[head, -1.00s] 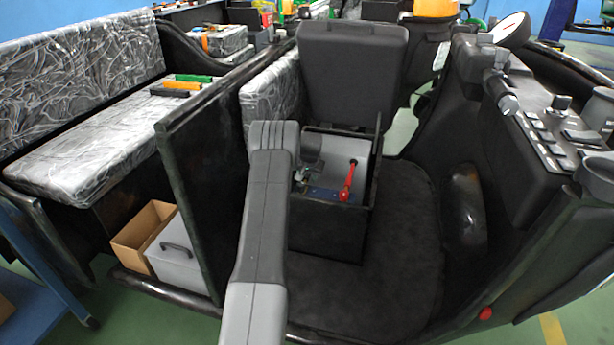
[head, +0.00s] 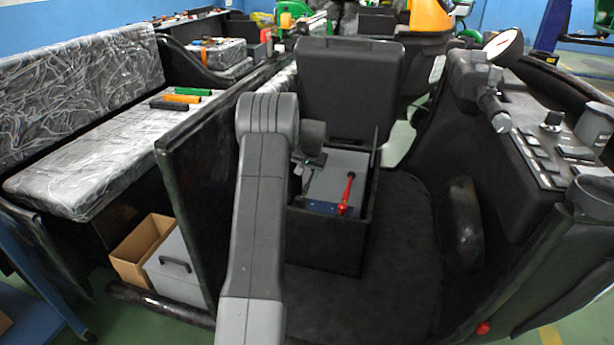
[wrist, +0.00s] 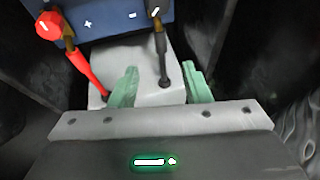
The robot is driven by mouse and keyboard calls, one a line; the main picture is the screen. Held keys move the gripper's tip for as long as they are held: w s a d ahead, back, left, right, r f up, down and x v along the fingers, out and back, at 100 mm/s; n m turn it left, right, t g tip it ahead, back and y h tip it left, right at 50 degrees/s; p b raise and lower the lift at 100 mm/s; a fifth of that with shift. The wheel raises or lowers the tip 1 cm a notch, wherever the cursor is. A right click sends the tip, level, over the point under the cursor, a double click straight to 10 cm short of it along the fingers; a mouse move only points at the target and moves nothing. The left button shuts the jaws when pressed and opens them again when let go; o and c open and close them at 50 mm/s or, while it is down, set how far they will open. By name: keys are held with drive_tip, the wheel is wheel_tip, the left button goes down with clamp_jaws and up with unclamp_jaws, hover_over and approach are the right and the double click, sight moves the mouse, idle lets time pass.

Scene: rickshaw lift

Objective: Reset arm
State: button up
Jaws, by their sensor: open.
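My gripper (wrist: 160,88) is open in the wrist view. Its two green fingers stand apart, with nothing held between them. Beyond them is a blue battery (wrist: 105,15) with plus and minus marks. A red lead (wrist: 85,70) runs from its plus side and a black lead (wrist: 161,55) from its minus side. The black lead's lower end shows in the gap between the fingers; I cannot tell its depth. In the head view my grey arm rises in front of the open black seat box (head: 325,243), with the red lead (head: 346,195) inside. The fingers are mostly hidden there.
The raised black seat (head: 350,88) stands behind the box. A dark panel (head: 195,190) is close on the left, and the dashboard (head: 530,150) is on the right. A plastic-wrapped bench (head: 110,160) holds several coloured tools. The dark floor (head: 390,270) right of the box is clear.

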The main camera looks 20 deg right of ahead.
sight(306, 187)
drive_tip(key=shift+s+r, duration=0.15)
drive_tip(key=shift+r, duration=0.05)
drive_tip(key=b+x, duration=0.1)
drive_tip(key=x, duration=1.2)
drive_tip(key=shift+w+f, duration=0.2)
drive_tip(key=shift+f, duration=0.05)
drive_tip(key=shift+w, duration=0.1)
drive_tip(key=shift+w+d, duration=0.25)
drive_tip(key=shift+w, duration=0.05)
drive_tip(key=shift+w+d+f, duration=0.1)
drive_tip(key=shift+w+d, duration=0.2)
drive_tip(key=shift+w, duration=0.05)
drive_tip(key=shift+s, duration=0.1)
